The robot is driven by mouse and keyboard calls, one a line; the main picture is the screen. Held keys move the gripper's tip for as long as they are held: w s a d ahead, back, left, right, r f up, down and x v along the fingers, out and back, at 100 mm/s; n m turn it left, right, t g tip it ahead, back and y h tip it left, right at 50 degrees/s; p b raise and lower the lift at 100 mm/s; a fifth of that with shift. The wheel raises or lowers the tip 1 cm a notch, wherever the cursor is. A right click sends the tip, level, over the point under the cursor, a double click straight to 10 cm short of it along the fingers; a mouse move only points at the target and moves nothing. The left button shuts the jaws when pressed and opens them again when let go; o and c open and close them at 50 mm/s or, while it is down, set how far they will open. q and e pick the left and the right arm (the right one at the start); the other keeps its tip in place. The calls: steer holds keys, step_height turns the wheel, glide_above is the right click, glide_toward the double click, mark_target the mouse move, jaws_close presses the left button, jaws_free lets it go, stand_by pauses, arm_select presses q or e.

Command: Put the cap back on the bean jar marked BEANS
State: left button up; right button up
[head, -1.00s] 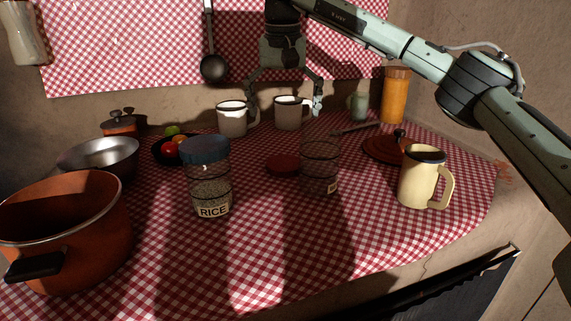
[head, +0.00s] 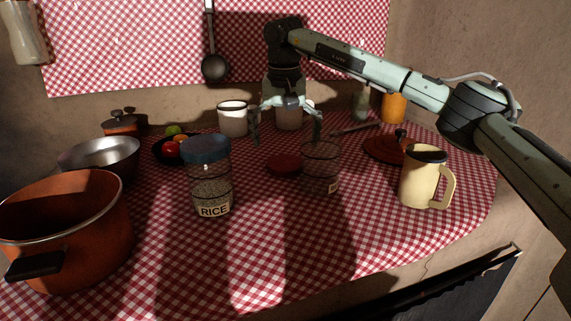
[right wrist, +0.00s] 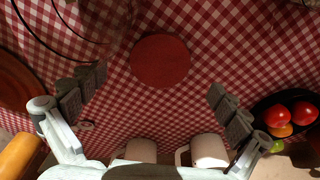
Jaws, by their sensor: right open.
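The red cap (head: 284,164) lies flat on the checkered cloth, left of and behind an uncapped clear jar (head: 320,172). Only the edge of this jar's label shows, so its word cannot be read. In the right wrist view the cap (right wrist: 160,60) shows as a dull red disc ahead of the fingertips. My right gripper (head: 287,138) points down above the cap, open and empty, with its fingers spread to either side. The open fingers also show in the right wrist view (right wrist: 158,88). My left gripper is out of view.
A blue-lidded RICE jar (head: 211,180) stands left of the clear jar. A cream mug (head: 421,180) and a rust-red lid (head: 383,150) are at right. Pale mugs (head: 233,120) stand behind. An orange pot (head: 65,235) is front left. The front middle cloth is clear.

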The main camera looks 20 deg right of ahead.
mark_target(286, 162)
steer(key=f, duration=0.4)
steer(key=shift+w+d+f, duration=0.15)
steer(key=shift+w+f, duration=0.05)
steer(key=shift+w, duration=0.1)
steer(key=c, duration=0.9)
